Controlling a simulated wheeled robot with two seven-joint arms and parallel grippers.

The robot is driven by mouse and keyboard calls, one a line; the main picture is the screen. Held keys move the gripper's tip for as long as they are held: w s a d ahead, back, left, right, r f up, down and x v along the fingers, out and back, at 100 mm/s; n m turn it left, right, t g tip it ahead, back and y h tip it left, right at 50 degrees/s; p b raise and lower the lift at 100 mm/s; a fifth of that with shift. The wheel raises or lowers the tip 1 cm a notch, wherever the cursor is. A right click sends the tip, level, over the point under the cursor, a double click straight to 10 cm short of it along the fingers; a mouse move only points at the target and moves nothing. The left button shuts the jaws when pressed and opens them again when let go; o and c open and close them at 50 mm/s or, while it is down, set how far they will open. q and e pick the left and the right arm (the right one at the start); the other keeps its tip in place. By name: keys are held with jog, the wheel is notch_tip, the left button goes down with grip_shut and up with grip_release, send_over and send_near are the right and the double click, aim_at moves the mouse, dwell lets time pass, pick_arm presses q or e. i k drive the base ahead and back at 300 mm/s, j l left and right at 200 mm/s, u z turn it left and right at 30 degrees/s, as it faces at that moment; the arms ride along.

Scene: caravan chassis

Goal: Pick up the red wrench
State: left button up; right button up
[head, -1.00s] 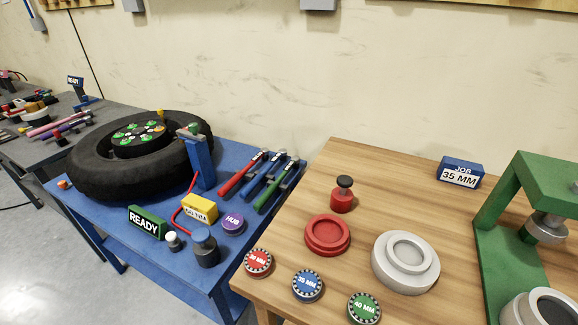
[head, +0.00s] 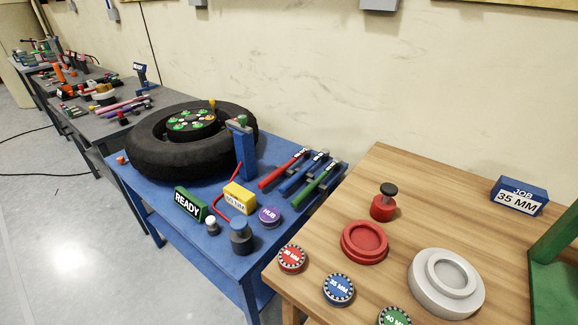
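A red wrench (head: 284,168) lies on the blue table (head: 192,213), toward its right back part. A blue wrench (head: 303,173) and a green wrench (head: 316,187) lie beside it on its right, roughly parallel. Their far ends carry small pale labels, too small to read. Nothing covers the red wrench. Neither of my grippers shows in the head view.
A tyre (head: 150,150), a blue post (head: 243,150), a green READY block (head: 190,204), a yellow block (head: 239,197) and a purple HUB disc (head: 269,216) crowd the blue table. The wooden table (head: 395,166) with red and white rings adjoins it on the right.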

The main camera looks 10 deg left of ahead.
aim_at(306, 152)
jog(key=i+j+u, duration=0.15)
jog(key=j, duration=0.25)
jog(key=i+j+u, duration=0.2)
jog(key=j, duration=0.2)
jog(key=i+j+u, duration=0.15)
jog(key=j, duration=0.2)
jog(key=z, duration=1.45)
jog(key=i+j, duration=0.05)
